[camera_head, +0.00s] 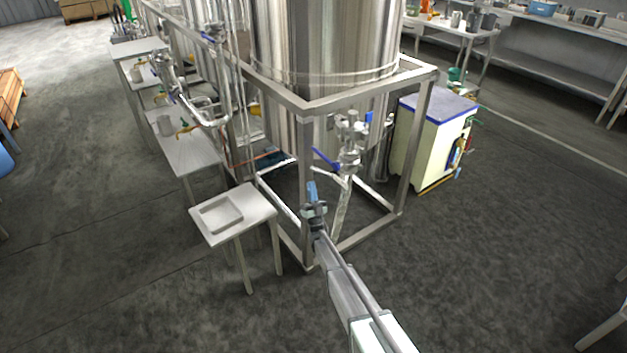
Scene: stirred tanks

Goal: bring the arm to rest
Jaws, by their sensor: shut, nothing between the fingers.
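My arm reaches up from the lower right of the head view. My gripper (312,191) is at its far end, in front of the near corner post of the tank's metal frame (308,135). The gripper is small in the picture, and its fingers are shut with nothing visible held. I cannot tell whether it touches the post. The steel tank (320,50) stands inside the frame. A valve with blue handles (349,150) hangs at the tank's front, to the right of and above my gripper.
A small table (255,198) with a shallow square tray (221,216) stands left of my gripper. More side tables (190,155) line the left. A cream cabinet with a blue top (432,130) stands right of the frame. Open floor (500,250) lies at the right.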

